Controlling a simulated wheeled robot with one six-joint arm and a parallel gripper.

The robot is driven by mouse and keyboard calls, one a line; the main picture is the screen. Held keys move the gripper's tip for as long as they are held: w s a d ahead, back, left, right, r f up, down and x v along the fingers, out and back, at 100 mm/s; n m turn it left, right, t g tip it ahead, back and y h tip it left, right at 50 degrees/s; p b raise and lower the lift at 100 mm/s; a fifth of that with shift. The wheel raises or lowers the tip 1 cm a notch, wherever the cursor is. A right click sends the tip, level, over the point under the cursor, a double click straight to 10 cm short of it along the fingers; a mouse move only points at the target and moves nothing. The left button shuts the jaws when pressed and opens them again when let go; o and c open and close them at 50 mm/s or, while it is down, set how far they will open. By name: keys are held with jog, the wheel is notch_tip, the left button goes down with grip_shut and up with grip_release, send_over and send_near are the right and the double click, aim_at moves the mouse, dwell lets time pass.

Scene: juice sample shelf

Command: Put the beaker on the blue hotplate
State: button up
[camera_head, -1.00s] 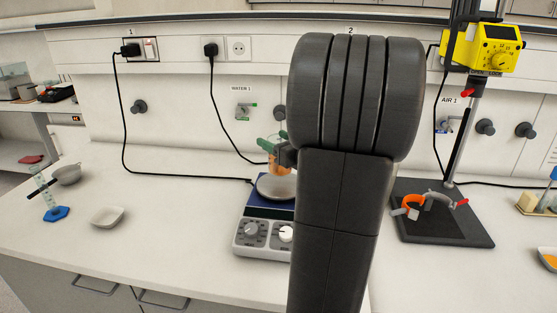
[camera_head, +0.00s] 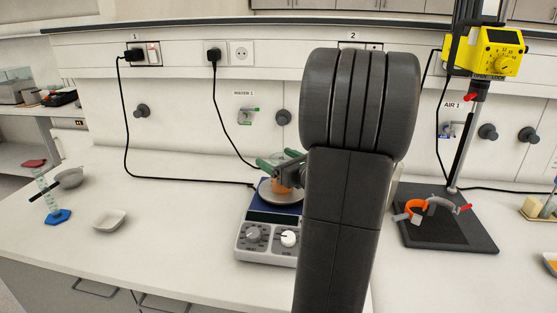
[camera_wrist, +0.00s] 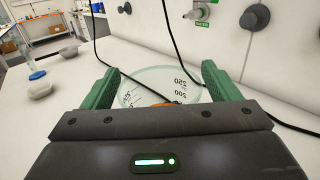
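The clear glass beaker (camera_head: 281,184) holds orange liquid and is upright over the round plate of the blue hotplate (camera_head: 264,217). Its base appears at the plate surface, but I cannot tell whether it touches. My gripper (camera_head: 279,162) has green fingers on both sides of the beaker, and my dark arm hides the right part of the hotplate. In the wrist view, the beaker's rim (camera_wrist: 160,69) and volume marks show between the fingers of my gripper (camera_wrist: 160,82), which appear to press on its sides.
A white dish (camera_head: 109,219), a grey bowl (camera_head: 69,178) and a cylinder with a blue base (camera_head: 57,216) stand at left. A stand (camera_head: 452,235) with a yellow device (camera_head: 490,50) is at right. Black cables run behind the hotplate.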

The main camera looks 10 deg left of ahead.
jog(key=shift+r, duration=0.25)
jog(key=v, duration=1.2)
jog(key=shift+b, duration=0.35)
jog(key=shift+f, duration=0.1)
dwell(1.3)
